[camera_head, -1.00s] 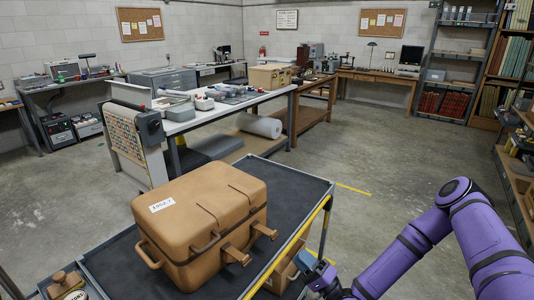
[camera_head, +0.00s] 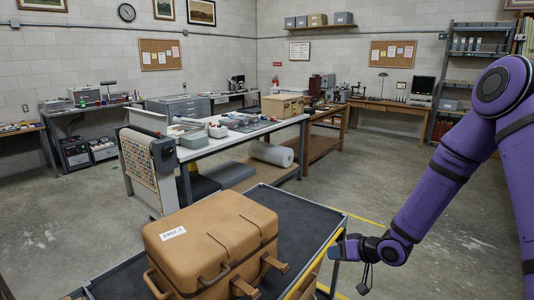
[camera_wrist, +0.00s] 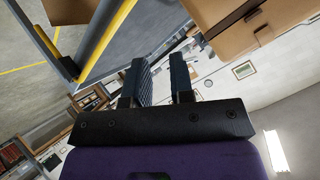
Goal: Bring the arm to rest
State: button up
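My purple arm (camera_head: 450,165) reaches down from the right side of the head view, bent at the elbow. My gripper (camera_head: 342,248) is at its lower end, beside the right edge of the trolley (camera_head: 305,213). In the wrist view my gripper (camera_wrist: 160,70) has its two dark fingers apart with nothing between them. A tan case (camera_head: 215,240) with a white label stands on the trolley's dark top, left of my gripper and apart from it. The case also shows at the upper right of the wrist view (camera_wrist: 235,25).
A long white-topped table (camera_head: 225,142) with boxes and tools stands behind the trolley. A wooden desk (camera_head: 385,102) and metal shelves (camera_head: 465,65) are at the back right. The concrete floor (camera_head: 365,185) is clear between trolley and desk.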

jog(key=s+d+r+h, duration=0.3)
jog(key=r, duration=0.5)
jog(key=s+d+r+h, duration=0.2)
jog(key=d+r+h, duration=0.15)
jog(key=r, duration=0.45)
jog(key=s+d+r+h, duration=0.3)
jog(key=d+r, duration=0.1)
jog(key=r, duration=0.4)
jog(key=s+r+m, duration=0.1)
jog(key=s+r, duration=0.3)
jog(key=s, duration=0.4)
jog(key=s+r+m+g, duration=0.1)
jog(key=s+r, duration=0.2)
jog(key=s, duration=0.5)
jog(key=s+a+r+y, duration=0.1)
jog(key=s+r, duration=0.3)
jog(key=s, duration=0.4)
jog(key=shift+s+r+m+g, duration=0.15)
jog(key=shift+r+m+g, duration=0.2)
jog(key=shift+m+g, duration=0.05)
